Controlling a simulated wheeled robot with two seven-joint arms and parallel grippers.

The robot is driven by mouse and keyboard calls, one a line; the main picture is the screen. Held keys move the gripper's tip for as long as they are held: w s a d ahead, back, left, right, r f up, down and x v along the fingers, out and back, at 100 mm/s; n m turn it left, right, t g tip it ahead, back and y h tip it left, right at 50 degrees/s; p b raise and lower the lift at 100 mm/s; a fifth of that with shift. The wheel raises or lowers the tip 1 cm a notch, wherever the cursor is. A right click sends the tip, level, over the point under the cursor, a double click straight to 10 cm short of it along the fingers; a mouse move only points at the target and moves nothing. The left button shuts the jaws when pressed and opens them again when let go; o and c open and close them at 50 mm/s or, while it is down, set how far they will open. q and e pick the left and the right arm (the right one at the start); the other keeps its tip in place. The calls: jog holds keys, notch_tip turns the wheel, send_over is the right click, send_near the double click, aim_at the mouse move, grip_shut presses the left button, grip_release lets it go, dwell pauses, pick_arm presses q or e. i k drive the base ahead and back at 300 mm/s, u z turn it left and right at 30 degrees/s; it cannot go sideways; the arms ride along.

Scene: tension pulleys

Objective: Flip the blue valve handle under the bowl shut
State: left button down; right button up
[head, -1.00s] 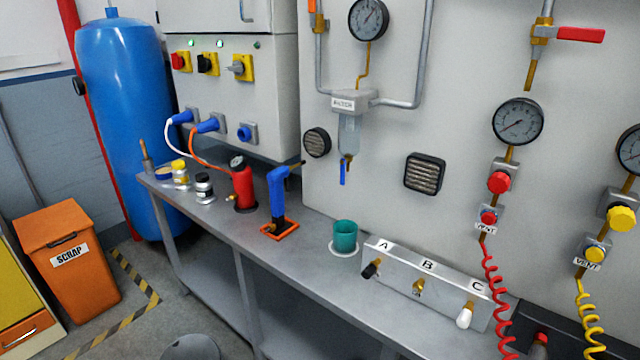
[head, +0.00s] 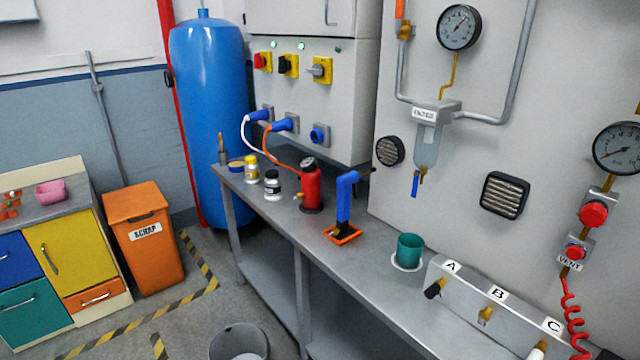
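In the head view a clear filter bowl (head: 427,146) hangs under a grey block labelled FILTER on the wall panel. Under the bowl is a small brass valve with a blue handle (head: 415,186). The handle hangs straight down, in line with the bowl. Neither of my grippers shows in the view, and nothing touches the handle.
A workbench (head: 375,275) runs below the panel. On it stand a green cup (head: 409,250), a blue-handled tool (head: 345,200) in an orange frame, a red bottle (head: 310,185) and an A-B-C valve block (head: 470,310). A grey bucket (head: 238,342) stands on the floor in front.

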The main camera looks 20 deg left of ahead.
aim_at(417, 173)
jog(key=u, duration=1)
jog(key=i, duration=1.15)
jog(key=z, duration=2.1)
